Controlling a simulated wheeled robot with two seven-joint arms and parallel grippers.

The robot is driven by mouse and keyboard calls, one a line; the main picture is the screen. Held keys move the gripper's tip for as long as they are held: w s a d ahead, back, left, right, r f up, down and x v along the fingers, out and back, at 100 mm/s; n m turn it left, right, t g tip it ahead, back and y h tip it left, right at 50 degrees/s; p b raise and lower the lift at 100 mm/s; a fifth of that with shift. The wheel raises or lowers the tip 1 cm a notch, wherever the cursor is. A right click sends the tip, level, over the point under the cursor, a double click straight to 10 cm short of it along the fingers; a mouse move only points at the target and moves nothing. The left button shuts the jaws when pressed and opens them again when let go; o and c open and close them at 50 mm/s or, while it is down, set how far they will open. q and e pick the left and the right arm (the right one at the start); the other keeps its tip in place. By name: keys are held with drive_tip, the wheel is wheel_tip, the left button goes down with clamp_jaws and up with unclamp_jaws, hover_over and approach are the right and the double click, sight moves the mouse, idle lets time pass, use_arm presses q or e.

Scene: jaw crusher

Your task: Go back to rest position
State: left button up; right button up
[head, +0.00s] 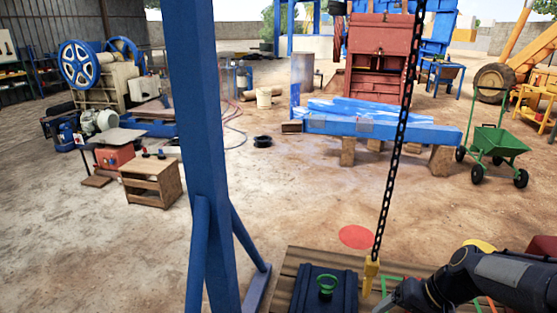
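My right arm reaches in from the lower right, over a wooden pallet (283,283). Its gripper (388,302) is at the bottom edge, partly cut off, and I cannot tell whether it is open or shut. It is just right of and below a yellow hook (371,274) on a hanging black chain (396,150). A dark blue block (345,288) with a green ring (326,283) on top sits on the pallet, left of the hook. The hook appears apart from the ring. My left gripper is not in view.
A blue post (198,130) with braces stands left of centre. A red disc (356,237) marks the ground beyond the pallet. A blue beam on blocks (380,128), a green cart (497,141) and a wooden cabinet (152,185) stand farther off. Open dirt lies between.

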drive_tip(key=s+a+r+n+t+h, duration=0.1)
drive_tip(key=s+a+r+t, duration=0.2)
drive_tip(key=s, duration=0.6)
drive_tip(key=s+a+r+n+t, duration=0.1)
drive_tip(key=s+a+r+n, duration=0.2)
drive_tip(key=s, duration=0.5)
wheel_tip(320, 180, up, 9)
drive_tip(key=m+p, duration=0.2)
drive_tip(key=p, duration=0.6)
drive_tip(key=shift+s+d+r, duration=0.15)
drive_tip(key=shift+s+d, duration=0.05)
drive_tip(key=shift+s, duration=0.15)
